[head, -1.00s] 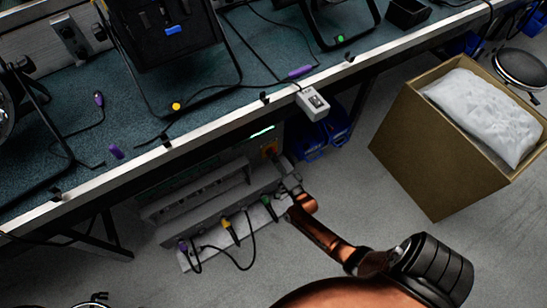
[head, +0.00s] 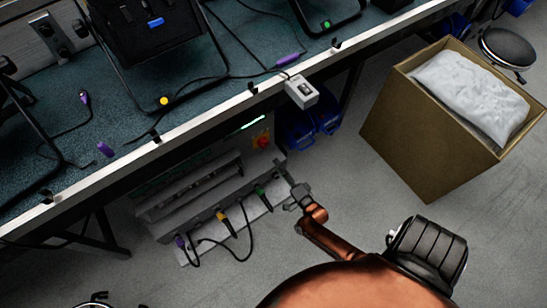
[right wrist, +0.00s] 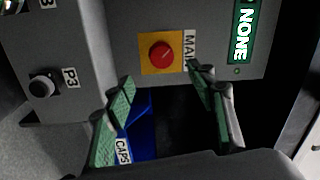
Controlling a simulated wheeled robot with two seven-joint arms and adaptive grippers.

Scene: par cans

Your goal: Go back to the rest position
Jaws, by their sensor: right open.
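My right gripper (head: 289,179) is in the lower middle of the head view, beside the right end of a grey power unit (head: 190,225) under the bench. In the right wrist view its two green-padded fingers (right wrist: 164,88) stand apart with nothing between them. Beyond them are a red button (right wrist: 162,53) on a yellow plate and a lit green NONE display (right wrist: 242,32). A small metallic part, perhaps of my left gripper (head: 97,299), shows at the bottom left edge of the head view. Most of it is cut off, and its jaws cannot be made out.
The bench edge (head: 210,110) runs above the unit, with a grey switch box (head: 300,90) on it. Blue bins (head: 300,130) are underneath. Yellow, green and purple plugs and cables are at the unit's front. A cardboard box (head: 415,140) stands right. Bare floor (head: 335,190) lies between.

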